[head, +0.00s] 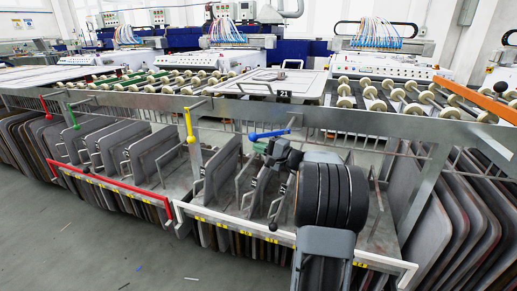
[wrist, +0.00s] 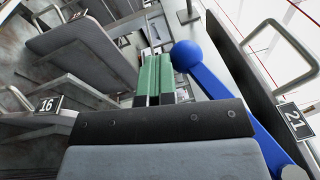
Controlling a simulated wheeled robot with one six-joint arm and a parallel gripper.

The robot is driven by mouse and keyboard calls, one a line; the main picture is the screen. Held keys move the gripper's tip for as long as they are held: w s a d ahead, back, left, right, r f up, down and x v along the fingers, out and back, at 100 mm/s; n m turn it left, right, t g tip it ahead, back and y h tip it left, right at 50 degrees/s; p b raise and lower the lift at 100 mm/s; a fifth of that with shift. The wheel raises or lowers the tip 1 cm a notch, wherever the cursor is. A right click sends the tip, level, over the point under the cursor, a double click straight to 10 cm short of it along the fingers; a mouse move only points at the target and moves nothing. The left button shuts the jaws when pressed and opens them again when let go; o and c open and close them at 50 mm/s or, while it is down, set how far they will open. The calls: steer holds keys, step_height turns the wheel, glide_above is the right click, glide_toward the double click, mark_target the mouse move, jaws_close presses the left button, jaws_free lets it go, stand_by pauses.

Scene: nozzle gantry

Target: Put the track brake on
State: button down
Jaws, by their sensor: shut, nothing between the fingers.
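No lever shows a readable brake label, so I cannot tell which one is the track brake. A blue lever (head: 271,133) with a ball knob lies nearly level on the grey rail; its blue arm and ball (wrist: 187,53) also show in the wrist view. My gripper (head: 261,147) is just below the blue lever. In the wrist view its green fingers (wrist: 154,77) are together and empty, close to the left of the blue ball; whether they touch is unclear. A yellow lever (head: 189,122), a green lever (head: 73,116) and a red lever (head: 45,108) hang steeply, knob down.
Grey panels (head: 468,200) stand in racks below the rail. A white front bar (head: 250,228) and a red bar (head: 115,189) run before them. Number plates 16 (wrist: 49,105) and 21 (wrist: 292,116) are near my gripper. Rollers (head: 410,100) lie behind the rail.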

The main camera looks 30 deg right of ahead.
steer(key=s+d+f+b, duration=0.1)
steer(key=s+d+f, duration=0.3)
steer(key=s+f, duration=0.5)
steer(key=shift+s+d, duration=0.2)
steer(key=shift+s, duration=0.05)
stand_by(0.3)
stand_by(0.5)
